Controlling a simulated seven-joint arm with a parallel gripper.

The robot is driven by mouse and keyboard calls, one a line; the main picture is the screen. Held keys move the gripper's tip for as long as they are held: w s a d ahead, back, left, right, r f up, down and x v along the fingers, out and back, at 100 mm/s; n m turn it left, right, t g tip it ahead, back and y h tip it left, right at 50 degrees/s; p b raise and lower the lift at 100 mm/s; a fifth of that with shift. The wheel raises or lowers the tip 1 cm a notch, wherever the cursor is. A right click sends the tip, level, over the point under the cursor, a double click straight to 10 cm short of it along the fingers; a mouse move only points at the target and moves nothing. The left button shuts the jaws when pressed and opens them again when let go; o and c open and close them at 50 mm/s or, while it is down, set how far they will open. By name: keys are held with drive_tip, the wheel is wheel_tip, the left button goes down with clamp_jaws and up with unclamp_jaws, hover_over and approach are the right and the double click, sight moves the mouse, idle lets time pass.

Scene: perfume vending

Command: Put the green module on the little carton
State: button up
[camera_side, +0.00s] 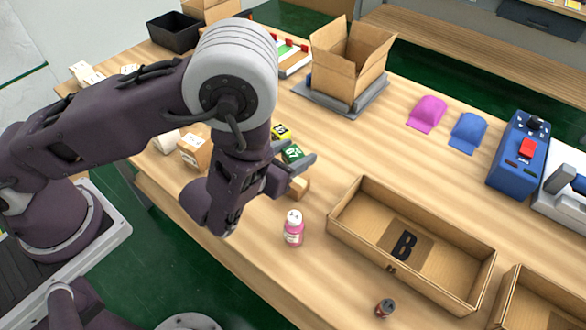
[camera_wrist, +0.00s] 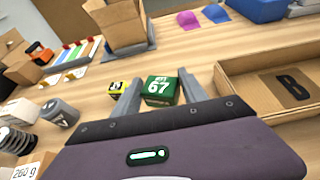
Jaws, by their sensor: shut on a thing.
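The green module (camera_side: 292,153) is a small green block; its label reads 67 in the wrist view (camera_wrist: 160,89). My gripper (camera_side: 290,161) is shut on it, with one finger on each side. A little carton (camera_side: 299,187) of plain brown card stands on the table just below the module in the side view, partly hidden by my gripper. I cannot tell whether the module touches it. The little carton is hidden in the wrist view.
A yellow and black block (camera_side: 281,132) is close behind the module. A pink bottle (camera_side: 293,228) stands in front, and an open tray marked B (camera_side: 345,236) lies to the right. A tall open box (camera_side: 345,62) stands behind. A small dark jar (camera_side: 384,308) is near the front edge.

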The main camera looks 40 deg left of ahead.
wheel_tip(320, 180, down, 5)
drive_tip(key=shift+r, duration=0.2)
drive_tip(key=shift+f, duration=0.15)
drive_tip(key=o, duration=1.4)
drive_tip(key=shift+c, duration=0.2)
